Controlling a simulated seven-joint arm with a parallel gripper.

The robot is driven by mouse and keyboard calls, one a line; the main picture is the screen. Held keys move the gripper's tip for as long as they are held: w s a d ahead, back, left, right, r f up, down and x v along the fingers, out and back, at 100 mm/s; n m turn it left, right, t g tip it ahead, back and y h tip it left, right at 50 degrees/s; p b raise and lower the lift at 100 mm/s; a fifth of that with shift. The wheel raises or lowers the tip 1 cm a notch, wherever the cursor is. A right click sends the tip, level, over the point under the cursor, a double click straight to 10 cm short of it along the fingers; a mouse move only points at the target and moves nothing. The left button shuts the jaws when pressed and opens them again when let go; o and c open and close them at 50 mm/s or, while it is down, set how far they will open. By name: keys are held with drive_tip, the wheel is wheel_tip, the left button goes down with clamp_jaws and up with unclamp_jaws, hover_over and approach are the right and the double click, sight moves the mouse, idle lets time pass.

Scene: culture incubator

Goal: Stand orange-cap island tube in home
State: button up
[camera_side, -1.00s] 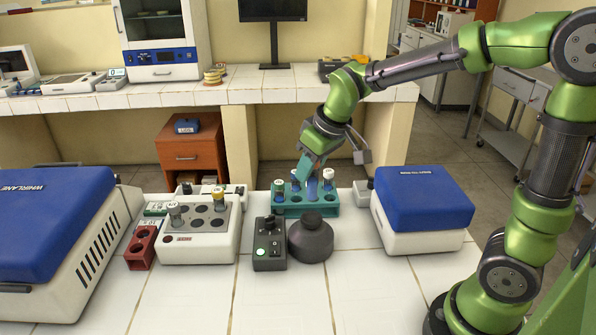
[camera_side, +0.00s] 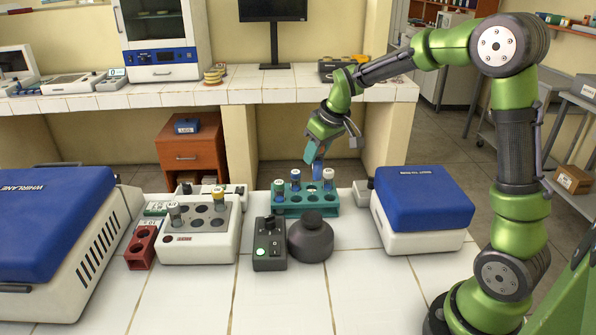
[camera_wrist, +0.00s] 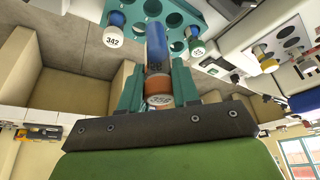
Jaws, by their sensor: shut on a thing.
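My gripper (camera_side: 316,143) is shut on a blue tube (camera_side: 317,170) and holds it roughly upright above the teal rack (camera_side: 303,211). In the wrist view the held tube (camera_wrist: 156,45) has an orange band at its cap end, between the teal fingers (camera_wrist: 155,88); its number is hard to read. The tube's lower end appears clear of the rack. The wrist view shows a tube marked 342 (camera_wrist: 112,36).
A white block device (camera_side: 188,249) with tubes and a small red rack (camera_side: 141,249) are left. A blue-lidded machine (camera_side: 424,195) stands close on the right.

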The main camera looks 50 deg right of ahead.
drive_tip(key=w, duration=0.1)
drive_tip(key=n, duration=0.1)
hover_over(307, 195)
drive_tip(key=s, duration=0.2)
drive_tip(key=shift+w+f, duration=0.15)
drive_tip(key=shift+f, duration=2.4)
drive_tip(key=shift+f, duration=0.5)
drive_tip(key=shift+f, duration=0.7)
drive_tip(key=shift+f, duration=0.1)
drive_tip(key=shift+f, duration=1.6)
drive_tip(key=o, duration=1.4)
